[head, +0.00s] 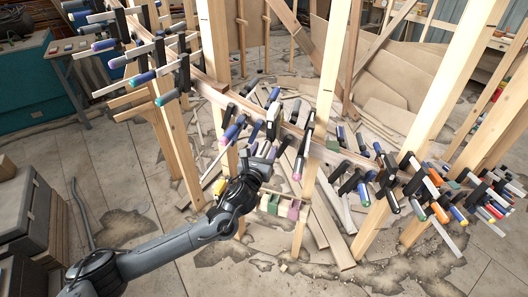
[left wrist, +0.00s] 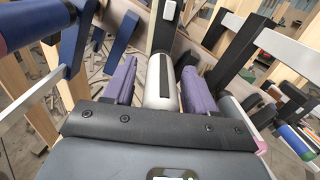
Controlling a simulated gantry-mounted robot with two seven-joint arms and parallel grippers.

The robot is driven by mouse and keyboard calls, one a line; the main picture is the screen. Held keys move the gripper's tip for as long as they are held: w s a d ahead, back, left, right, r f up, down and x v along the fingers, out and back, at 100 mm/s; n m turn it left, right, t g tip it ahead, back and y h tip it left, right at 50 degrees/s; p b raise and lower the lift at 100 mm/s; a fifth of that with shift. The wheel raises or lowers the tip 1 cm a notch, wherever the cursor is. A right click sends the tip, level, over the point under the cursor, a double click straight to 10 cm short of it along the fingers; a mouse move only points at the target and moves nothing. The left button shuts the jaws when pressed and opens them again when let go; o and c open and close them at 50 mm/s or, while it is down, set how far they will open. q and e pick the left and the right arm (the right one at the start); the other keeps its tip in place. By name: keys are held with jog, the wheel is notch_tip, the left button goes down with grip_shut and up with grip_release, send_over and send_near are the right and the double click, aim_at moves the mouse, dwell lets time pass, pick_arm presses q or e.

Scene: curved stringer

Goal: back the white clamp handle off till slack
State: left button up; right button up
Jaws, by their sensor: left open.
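The white clamp handle (left wrist: 160,82) shows in the left wrist view, with a dark stripe along it. It lies between the two purple fingers of my left gripper (left wrist: 160,90), which is open, with a finger on either side. I cannot tell whether either finger touches it. A black clamp part and a pale bar (left wrist: 168,14) extend beyond the handle. In the head view my left gripper (head: 262,160) is at the middle of the curved stringer (head: 322,152), among its clamps. The white handle cannot be made out there. My right gripper is not in view.
Several clamps with coloured handles crowd the stringer on both sides; a blue-handled clamp (left wrist: 75,35) is close at left in the wrist view. Upright wooden posts (head: 308,185) stand close by. Boards lie on the floor.

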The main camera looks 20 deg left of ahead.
pick_arm(q)
grip_shut()
dwell(0.4)
